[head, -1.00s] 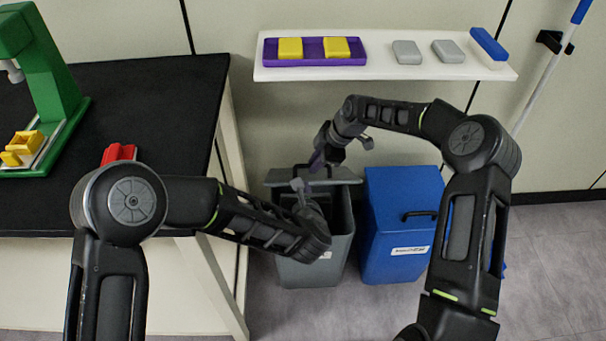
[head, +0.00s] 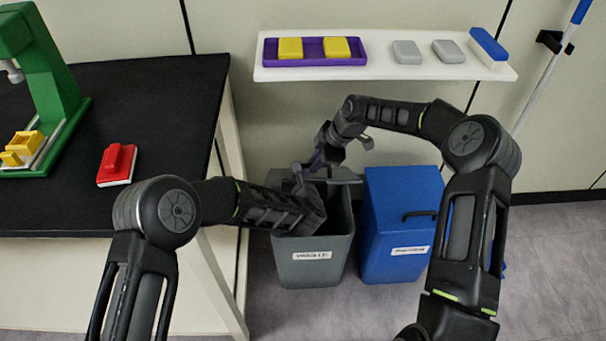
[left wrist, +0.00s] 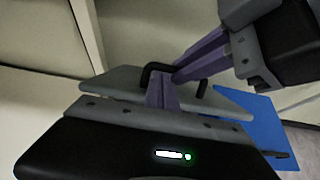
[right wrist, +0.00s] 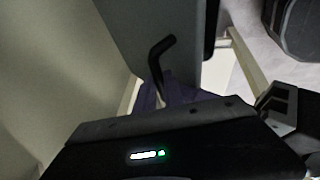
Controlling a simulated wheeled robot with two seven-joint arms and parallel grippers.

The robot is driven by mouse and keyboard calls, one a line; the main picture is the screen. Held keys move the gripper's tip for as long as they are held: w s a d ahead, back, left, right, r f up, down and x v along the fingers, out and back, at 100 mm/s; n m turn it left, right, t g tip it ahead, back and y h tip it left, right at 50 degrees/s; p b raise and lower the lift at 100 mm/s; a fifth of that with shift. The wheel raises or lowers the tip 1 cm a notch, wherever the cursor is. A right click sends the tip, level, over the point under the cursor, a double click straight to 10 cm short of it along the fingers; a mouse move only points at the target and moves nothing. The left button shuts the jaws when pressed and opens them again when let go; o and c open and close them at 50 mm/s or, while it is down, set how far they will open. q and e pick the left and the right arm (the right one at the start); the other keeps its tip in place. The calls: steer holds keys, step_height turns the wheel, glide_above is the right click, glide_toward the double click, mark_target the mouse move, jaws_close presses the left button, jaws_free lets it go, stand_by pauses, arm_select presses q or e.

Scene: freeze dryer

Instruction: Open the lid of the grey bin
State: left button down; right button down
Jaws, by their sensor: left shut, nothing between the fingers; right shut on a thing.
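The grey bin (head: 312,268) stands on the floor beside the table, its dark inside partly visible. Its lid (head: 345,175) is raised at the back; the lid also shows in the left wrist view (left wrist: 120,82) and right wrist view (right wrist: 130,30). My right gripper (head: 318,162) is shut on the lid's black handle (right wrist: 160,50). My left gripper (head: 300,175) is shut and empty in front of the lid, close to the right gripper. Its purple fingers (left wrist: 162,92) hide part of the lid in the left wrist view. My left forearm covers part of the bin's opening.
A closed blue bin (head: 400,225) stands just right of the grey bin. A white shelf (head: 385,70) with a purple tray (head: 262,58) is on the wall above. A black-topped table (head: 170,90) is at left, holding a red object (head: 116,165).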

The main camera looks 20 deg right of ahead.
arm_select(q)
steer(key=shift+w+f, duration=0.1)
steer(key=shift+w, duration=0.05)
arm_select(e)
steer(key=shift+d+f, duration=0.2)
steer(key=shift+d, duration=0.15)
arm_select(q)
steer(key=shift+w+d+r, duration=0.2)
steer(key=shift+w+r, duration=0.4)
arm_select(e)
steer(key=shift+s, duration=0.1)
steer(key=c, duration=1.7)
jaws_free()
arm_select(q)
steer(key=shift+f, duration=0.1)
arm_select(e)
steer(key=shift+o, duration=1.2)
steer(key=shift+a, duration=0.15)
steer(key=shift+a+r, duration=0.1)
steer(key=shift+a, duration=0.1)
